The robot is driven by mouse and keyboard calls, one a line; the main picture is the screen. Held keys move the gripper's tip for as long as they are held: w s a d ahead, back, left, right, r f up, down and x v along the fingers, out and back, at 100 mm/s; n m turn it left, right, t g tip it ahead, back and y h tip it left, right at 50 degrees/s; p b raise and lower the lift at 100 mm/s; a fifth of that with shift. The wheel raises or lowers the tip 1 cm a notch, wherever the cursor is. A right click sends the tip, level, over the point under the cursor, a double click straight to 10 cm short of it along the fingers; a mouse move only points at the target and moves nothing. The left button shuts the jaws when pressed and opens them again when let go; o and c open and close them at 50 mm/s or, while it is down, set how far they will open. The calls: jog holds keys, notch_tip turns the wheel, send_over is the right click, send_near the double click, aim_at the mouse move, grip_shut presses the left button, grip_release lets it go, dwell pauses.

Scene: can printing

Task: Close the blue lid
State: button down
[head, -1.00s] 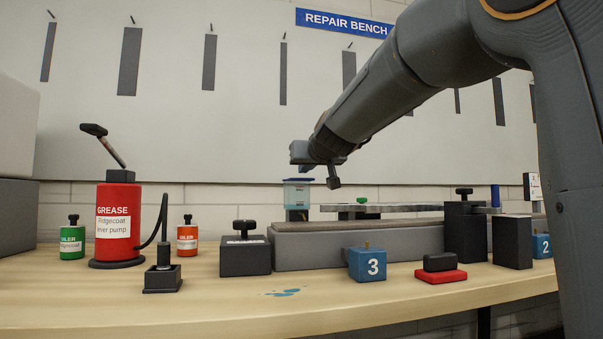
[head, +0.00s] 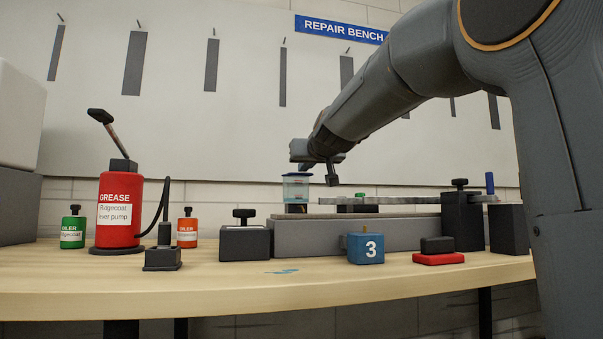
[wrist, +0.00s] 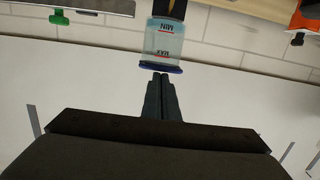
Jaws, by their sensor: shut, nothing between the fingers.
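A clear, light-blue container (head: 296,190) stands behind the bench vise area, with the blue lid (head: 296,175) lying across its top. In the wrist view the container (wrist: 164,42) appears upside down, with MIN and MAX marks, and the blue lid (wrist: 160,68) spans its mouth, looking flat. My gripper (wrist: 161,76) is shut and empty, its fingertips right at the lid's edge. I cannot tell whether they touch it.
A long grey block (head: 355,232) lies in front of the container. A red grease pump (head: 118,210), a green oiler (head: 73,230) and an orange oiler (head: 187,229) stand left.

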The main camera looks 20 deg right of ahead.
jog(key=shift+w+f+b, duration=0.15)
jog(key=shift+f+b, duration=0.2)
jog(key=shift+f, duration=0.55)
jog(key=shift+w+f+b, duration=0.1)
jog(key=shift+f+b, duration=0.25)
jog(key=shift+f, duration=0.55)
jog(key=s+r+p, duration=0.3)
jog(key=r, duration=0.3)
jog(key=s+f+b, duration=0.1)
jog(key=f, duration=0.1)
jog(key=s+f+b, duration=0.3)
jog(key=f, duration=0.1)
jog(key=shift+s+a+f, duration=0.2)
jog(key=shift+a+f, duration=0.05)
jog(key=shift+f, duration=0.05)
jog(key=shift+s+f+b, duration=0.6)
jog(key=shift+b, duration=0.05)
